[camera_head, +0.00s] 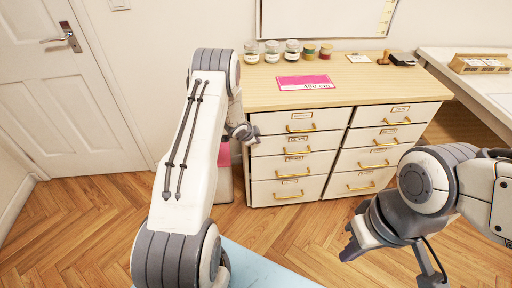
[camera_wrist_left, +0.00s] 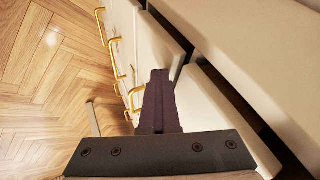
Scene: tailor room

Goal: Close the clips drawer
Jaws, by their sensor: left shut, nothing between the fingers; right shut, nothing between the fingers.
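The drawer cabinet (camera_head: 345,160) has two columns of white drawers with gold handles and small labels. The labels are too small to read, so I cannot tell which is the clips drawer. My left gripper (camera_head: 243,133) is shut and empty at the left edge of the upper left drawers. In the left wrist view my left gripper (camera_wrist_left: 160,73) is close to white drawer panels (camera_wrist_left: 215,120), with dark gaps beside them; at least one drawer seems to stand out. Contact cannot be told. My right gripper (camera_head: 352,250) is shut and empty, low in front of the right column.
The wooden cabinet top (camera_head: 365,85) holds a pink card (camera_head: 305,82), several jars (camera_head: 272,51) and small tools. A pink and white bin (camera_head: 224,180) stands left of the cabinet, partly behind my left arm. A white table (camera_head: 490,90) is at right. The floor (camera_head: 310,230) in front is clear.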

